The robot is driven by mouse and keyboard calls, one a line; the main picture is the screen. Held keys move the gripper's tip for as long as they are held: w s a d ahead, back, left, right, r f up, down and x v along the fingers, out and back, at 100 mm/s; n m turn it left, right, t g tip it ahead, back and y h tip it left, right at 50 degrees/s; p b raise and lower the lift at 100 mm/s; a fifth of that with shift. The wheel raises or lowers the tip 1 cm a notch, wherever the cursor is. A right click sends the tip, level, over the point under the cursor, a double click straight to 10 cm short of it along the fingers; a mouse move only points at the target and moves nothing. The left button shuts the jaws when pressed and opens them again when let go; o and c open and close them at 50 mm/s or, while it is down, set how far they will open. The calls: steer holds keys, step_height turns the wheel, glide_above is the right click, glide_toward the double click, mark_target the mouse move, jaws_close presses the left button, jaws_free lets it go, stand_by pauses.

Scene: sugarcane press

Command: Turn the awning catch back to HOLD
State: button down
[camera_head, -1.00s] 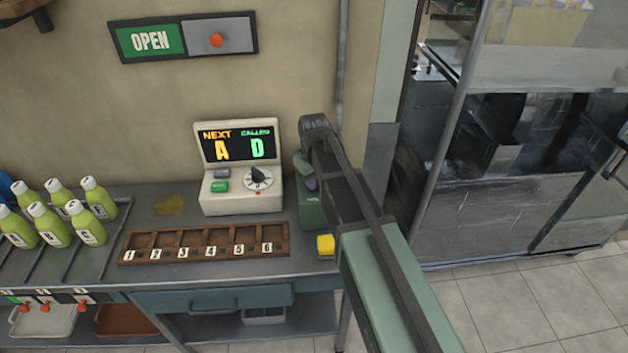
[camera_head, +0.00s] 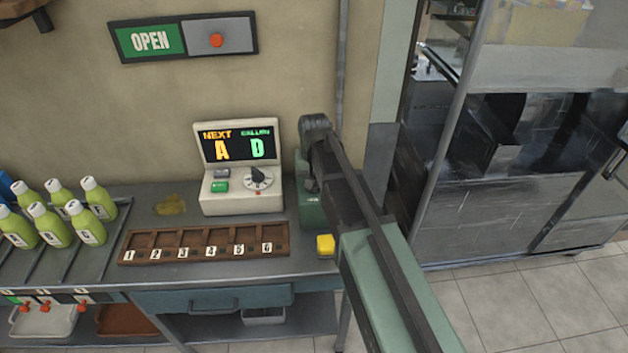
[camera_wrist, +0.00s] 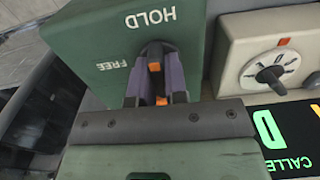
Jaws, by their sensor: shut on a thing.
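The awning catch box is a green housing (camera_wrist: 95,40) with the words HOLD and FREE in white, upside down in the wrist view. It also shows in the head view as a green box (camera_head: 311,212) at the right end of the counter. The catch (camera_wrist: 154,67) is a dark lever with an orange mark, just right of FREE and below HOLD in the wrist view. My gripper (camera_wrist: 156,75) has purple-grey fingers shut on the catch, one on each side. The fingers hide part of the lever, so its exact angle is hard to tell. In the head view my arm mostly hides the gripper.
A display console (camera_head: 240,170) with a dial and a green button stands close left of the box. A yellow block (camera_head: 325,245) sits at the counter's front right. A numbered wooden rack (camera_head: 200,243) and several green bottles (camera_head: 50,230) are further left.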

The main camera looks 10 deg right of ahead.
steer(key=c, duration=1.1)
jaws_free()
steer(key=shift+c, duration=0.2)
steer(key=shift+r, duration=0.1)
step_height(320, 180, up, 11)
steer(key=p, duration=1.1)
steer(key=shift+f, duration=0.2)
steer(key=s+n, duration=0.2)
steer(key=s, duration=1.6)
